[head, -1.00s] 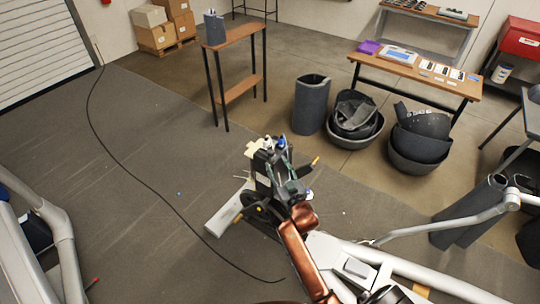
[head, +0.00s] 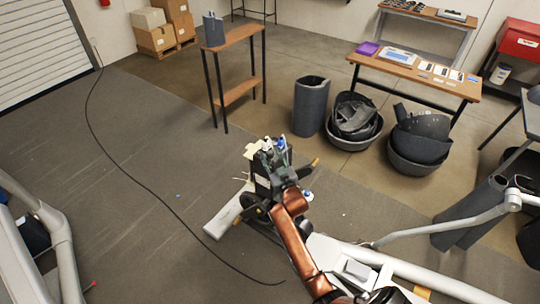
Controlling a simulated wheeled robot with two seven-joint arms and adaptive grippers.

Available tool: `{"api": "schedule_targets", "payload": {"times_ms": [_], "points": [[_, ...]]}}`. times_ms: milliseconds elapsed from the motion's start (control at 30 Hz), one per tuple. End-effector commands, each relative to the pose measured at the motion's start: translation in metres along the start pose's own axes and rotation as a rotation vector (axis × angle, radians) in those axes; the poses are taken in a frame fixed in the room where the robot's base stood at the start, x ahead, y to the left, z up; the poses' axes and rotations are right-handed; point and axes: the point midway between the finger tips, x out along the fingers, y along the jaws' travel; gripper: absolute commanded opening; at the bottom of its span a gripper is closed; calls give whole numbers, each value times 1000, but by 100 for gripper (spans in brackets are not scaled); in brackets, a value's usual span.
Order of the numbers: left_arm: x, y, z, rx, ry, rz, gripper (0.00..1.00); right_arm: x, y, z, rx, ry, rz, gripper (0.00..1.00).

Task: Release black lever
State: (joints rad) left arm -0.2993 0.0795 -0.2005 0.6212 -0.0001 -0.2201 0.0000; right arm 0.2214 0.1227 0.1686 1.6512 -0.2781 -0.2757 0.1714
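My copper-coloured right arm comes in from the bottom and ends in my dark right gripper (head: 279,172), at the upper end of a black mechanism (head: 262,183) on a white frame. The gripper overlaps the mechanism, and its fingers are too small and dark to tell open from shut or whether they touch. A dark lever-like part with an orange tip (head: 308,168) sticks out to the right beside the gripper. I cannot tell for sure that it is the black lever. Blue and white parts (head: 280,143) show at the top. My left gripper is not in view.
A white foot bar (head: 222,216) lies on the grey mat left of the mechanism. A black cable (head: 150,182) runs across the mat. A grey bin (head: 310,106) and tubs of dark parts (head: 354,118) stand behind. Open mat lies to the left.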

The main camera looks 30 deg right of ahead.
Motion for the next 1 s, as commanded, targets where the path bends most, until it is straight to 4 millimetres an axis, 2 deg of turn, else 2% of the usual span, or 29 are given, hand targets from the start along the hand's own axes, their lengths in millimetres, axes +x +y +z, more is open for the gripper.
{"api": "schedule_targets", "payload": {"times_ms": [67, 500, 867, 1000], "points": [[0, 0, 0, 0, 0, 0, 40, 0, 0, 0, 0, 0, 0, 29], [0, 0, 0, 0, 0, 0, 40, 0, 0, 0, 0, -1, 0, 0], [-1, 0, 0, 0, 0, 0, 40, 0, 0, 0, 0, -1, 0, 0], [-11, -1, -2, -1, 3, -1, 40, 0, 2, -11, 1, 0, 0, 0]]}}
